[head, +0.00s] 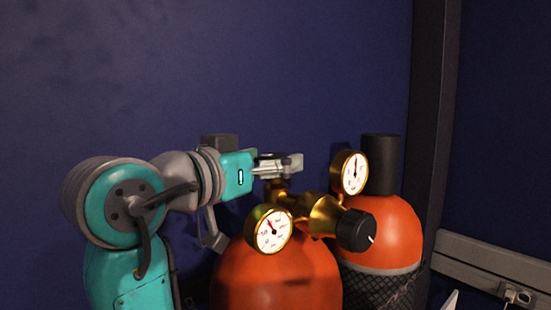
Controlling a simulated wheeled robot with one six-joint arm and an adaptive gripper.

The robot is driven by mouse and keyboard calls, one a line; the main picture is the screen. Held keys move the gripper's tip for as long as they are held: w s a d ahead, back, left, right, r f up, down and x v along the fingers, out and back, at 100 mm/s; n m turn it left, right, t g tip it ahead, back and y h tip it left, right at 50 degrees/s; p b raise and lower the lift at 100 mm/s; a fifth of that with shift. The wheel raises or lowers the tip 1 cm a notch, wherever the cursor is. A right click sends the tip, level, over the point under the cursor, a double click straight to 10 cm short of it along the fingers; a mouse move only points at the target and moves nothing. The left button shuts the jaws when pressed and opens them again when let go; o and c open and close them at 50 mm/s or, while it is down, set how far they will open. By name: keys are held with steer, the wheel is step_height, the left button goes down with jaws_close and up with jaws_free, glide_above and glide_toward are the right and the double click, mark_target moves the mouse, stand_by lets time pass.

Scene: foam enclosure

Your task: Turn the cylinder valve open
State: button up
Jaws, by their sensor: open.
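An orange gas cylinder (275,272) stands in the middle of the head view, with a brass regulator (322,212) on top. The regulator carries two round white gauges, one at the front left (270,230) and one at the upper right (351,172). A black knob (356,230) with a white mark sits at the regulator's right end. My gripper (298,163) reaches in from the left, pointing right, at the top of the brass valve stem (277,187). It is open. I cannot tell whether its fingers touch the valve; any handwheel there is hidden.
A second orange cylinder (390,235) with a black cap (380,163) and dark netting stands behind at the right. A dark blue wall (200,70) is behind, with a dark upright post (432,120). A grey rail (490,265) runs along the right. Space above my gripper is clear.

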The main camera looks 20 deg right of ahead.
steer(key=shift+x, duration=0.8)
steer(key=shift+c, duration=0.3)
steer(key=c, duration=1.1)
steer(key=shift+n+t+y, duration=1.8)
steer(key=shift+t, duration=0.3)
steer(key=o, duration=1.2)
steer(key=shift+c, duration=0.2)
